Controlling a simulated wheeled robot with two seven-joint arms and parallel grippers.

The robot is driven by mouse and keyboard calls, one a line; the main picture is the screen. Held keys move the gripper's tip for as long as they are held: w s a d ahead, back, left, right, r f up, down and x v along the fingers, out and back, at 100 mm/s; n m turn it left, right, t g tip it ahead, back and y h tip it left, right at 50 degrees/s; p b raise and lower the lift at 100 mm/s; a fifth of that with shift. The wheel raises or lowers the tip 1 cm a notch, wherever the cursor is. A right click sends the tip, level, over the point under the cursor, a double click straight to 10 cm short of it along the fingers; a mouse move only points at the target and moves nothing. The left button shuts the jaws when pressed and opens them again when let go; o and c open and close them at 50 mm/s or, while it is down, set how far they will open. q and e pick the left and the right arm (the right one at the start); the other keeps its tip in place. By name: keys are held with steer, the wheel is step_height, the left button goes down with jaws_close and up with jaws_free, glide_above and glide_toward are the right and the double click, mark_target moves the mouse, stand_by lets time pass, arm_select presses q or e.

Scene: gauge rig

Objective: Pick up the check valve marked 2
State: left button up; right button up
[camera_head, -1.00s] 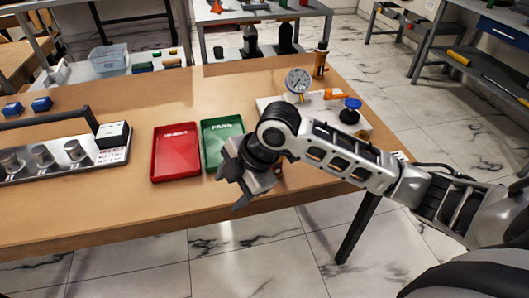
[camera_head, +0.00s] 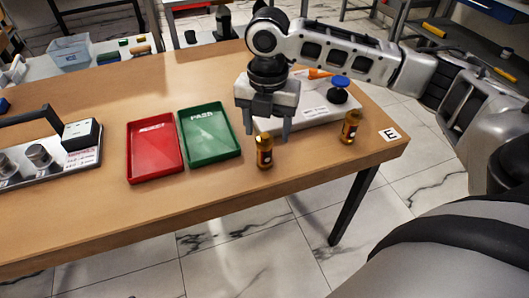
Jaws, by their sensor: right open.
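Two small amber-brown valves stand upright near the right end of the wooden table. The nearer valve (camera_head: 264,154) is close to the front edge, and the other valve (camera_head: 350,127) is to its right. I cannot read a number on either, so I cannot tell which is marked 2. My right gripper (camera_head: 267,134) points down with its two fingers apart. It is empty and right above the nearer valve, its fingertips about level with the valve's top. My left gripper is not in view.
A red tray (camera_head: 131,166) and a green PASS tray (camera_head: 187,147) lie left of the nearer valve. A pale rig base (camera_head: 316,112) with a blue knob (camera_head: 340,82) stands behind. A metal holder (camera_head: 86,158) is at left. The card marked E (camera_head: 390,134) lies by the right corner.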

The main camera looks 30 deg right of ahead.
mark_target(265, 149)
steer(key=f, duration=0.4)
steer(key=f+b, duration=0.1)
steer(key=f, duration=0.1)
steer(key=shift+a+f, duration=0.25)
steer(key=shift+f, duration=0.1)
steer(key=shift+w, duration=0.1)
steer(key=c, duration=1.1)
